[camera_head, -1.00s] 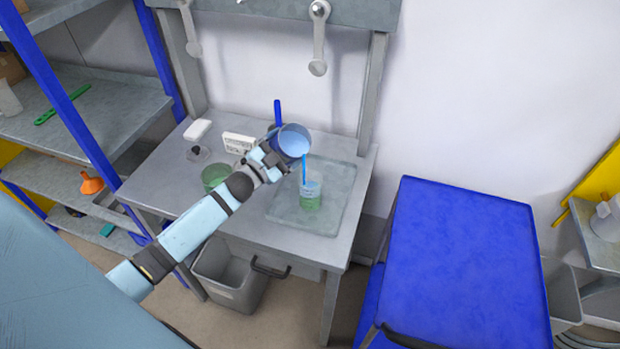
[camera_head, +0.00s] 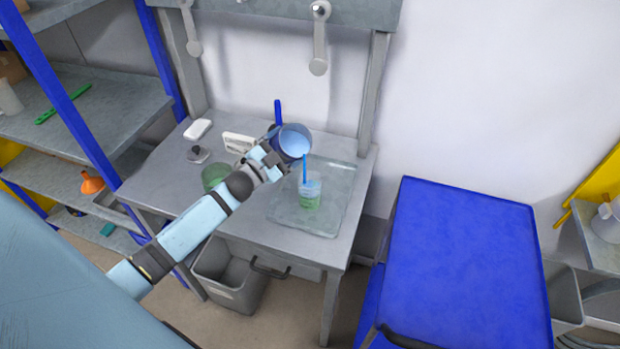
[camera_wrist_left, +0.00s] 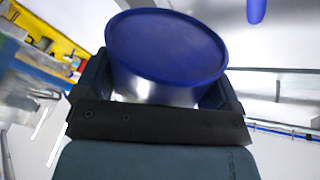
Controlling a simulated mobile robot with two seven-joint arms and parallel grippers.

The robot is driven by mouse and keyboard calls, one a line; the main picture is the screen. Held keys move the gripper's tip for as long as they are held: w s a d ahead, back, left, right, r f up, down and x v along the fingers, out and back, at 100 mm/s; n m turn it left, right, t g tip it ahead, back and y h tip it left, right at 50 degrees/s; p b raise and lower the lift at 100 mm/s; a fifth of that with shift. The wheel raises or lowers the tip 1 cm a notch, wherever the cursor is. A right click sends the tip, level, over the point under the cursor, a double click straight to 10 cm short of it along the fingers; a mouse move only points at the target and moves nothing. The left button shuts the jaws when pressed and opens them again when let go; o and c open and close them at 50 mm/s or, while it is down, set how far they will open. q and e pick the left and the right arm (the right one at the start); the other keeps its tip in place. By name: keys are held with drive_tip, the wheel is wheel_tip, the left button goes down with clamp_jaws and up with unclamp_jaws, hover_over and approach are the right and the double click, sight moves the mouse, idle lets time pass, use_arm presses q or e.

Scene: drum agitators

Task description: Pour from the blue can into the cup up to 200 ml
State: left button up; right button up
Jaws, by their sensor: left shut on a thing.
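The blue can (camera_head: 294,141) is tilted over the right side of the bench, its open mouth showing light blue liquid. My left gripper (camera_head: 272,158) is shut on the can and holds it above the bench. In the left wrist view the can's blue base (camera_wrist_left: 165,45) sits between the fingers (camera_wrist_left: 160,95). A blue stream (camera_head: 305,168) falls from the can's lip into the clear cup (camera_head: 310,190). The cup stands upright below, with green and pale blue in it; its markings are too small to read. My right gripper is not in view.
The cup stands on a clear tray (camera_head: 335,212) on the grey bench. A green bowl (camera_head: 214,176), a white box (camera_head: 238,142) and a small white item (camera_head: 198,129) are left of the can. A blue-topped table (camera_head: 460,265) stands at right.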

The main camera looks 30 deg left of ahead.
use_arm(q)
drive_tip(key=shift+d+r, duration=0.1)
drive_tip(key=shift+d, duration=0.05)
drive_tip(key=shift+r+m, duration=0.15)
drive_tip(key=shift+m, duration=0.15)
idle(0.8)
